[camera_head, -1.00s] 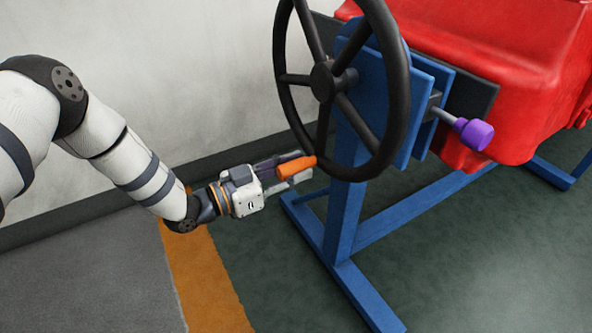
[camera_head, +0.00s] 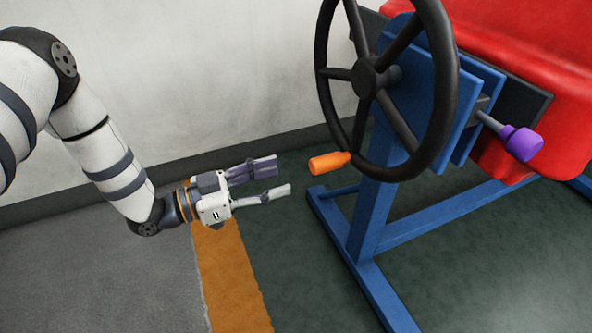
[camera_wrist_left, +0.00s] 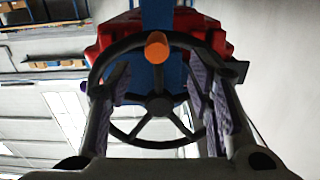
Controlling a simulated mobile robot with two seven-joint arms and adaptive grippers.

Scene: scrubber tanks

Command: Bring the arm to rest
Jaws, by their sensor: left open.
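My left gripper (camera_head: 276,177) is open and empty in the head view, its fingers pointing right toward the wheel. It is apart from the orange handle (camera_head: 329,163), with a clear gap between them. The handle sticks out from the rim of a black handwheel (camera_head: 322,95) on a blue stand (camera_head: 368,205). In the left wrist view, the two fingers (camera_wrist_left: 160,97) stand apart, with the black wheel seen between and beyond them and the orange handle (camera_wrist_left: 157,45) near the top. My right gripper is not in view.
A red tank (camera_head: 530,50) sits behind the wheel. A purple knob (camera_head: 522,143) on a grey shaft sticks out right of the wheel. The blue frame's floor beams reach forward. A pale wall (camera_head: 180,70) stands behind the left arm. An orange floor stripe (camera_head: 232,280) lies below the gripper.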

